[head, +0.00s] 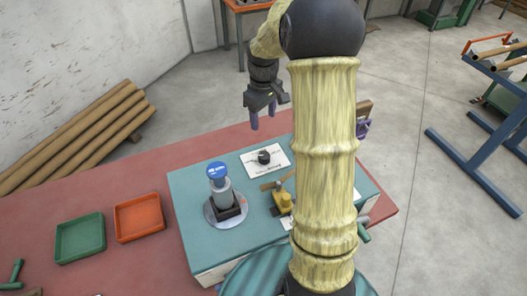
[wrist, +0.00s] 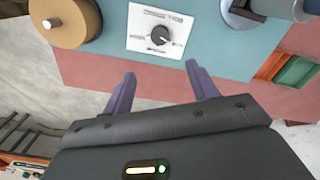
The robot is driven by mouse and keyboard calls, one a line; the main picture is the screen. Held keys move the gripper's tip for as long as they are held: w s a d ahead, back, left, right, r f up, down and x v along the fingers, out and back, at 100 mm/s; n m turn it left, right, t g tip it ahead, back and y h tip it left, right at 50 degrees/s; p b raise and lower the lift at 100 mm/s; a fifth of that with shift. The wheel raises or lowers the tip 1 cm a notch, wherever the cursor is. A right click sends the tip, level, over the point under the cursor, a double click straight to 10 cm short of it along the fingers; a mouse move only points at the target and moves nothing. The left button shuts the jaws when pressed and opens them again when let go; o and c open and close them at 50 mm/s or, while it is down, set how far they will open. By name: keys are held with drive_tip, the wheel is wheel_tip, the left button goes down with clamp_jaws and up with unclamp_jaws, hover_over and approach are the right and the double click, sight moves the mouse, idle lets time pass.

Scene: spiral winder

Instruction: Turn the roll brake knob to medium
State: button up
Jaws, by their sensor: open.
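A black round knob (head: 264,157) sits on a white label plate (head: 281,153) on top of the teal machine. The lettering and the exact setting are too small to read surely. My gripper (head: 262,119) is in the air above and behind the knob in the head view. Its purple fingers (wrist: 160,74) are apart and empty in the wrist view. They do not touch the knob.
A blue-topped cylinder (head: 218,174) stands on a round plate left of the knob. A yellow part (head: 283,201) is close to its right. A green tray (head: 80,238) and an orange tray (head: 139,216) lie on the red table. A tan roll (wrist: 62,18) shows in the wrist view.

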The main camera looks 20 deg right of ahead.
sight(263, 155)
wheel_tip(263, 155, down, 17)
drive_tip(key=p, duration=0.4)
drive_tip(key=shift+f, duration=0.2)
idle(0.4)
drive_tip(key=c, duration=1)
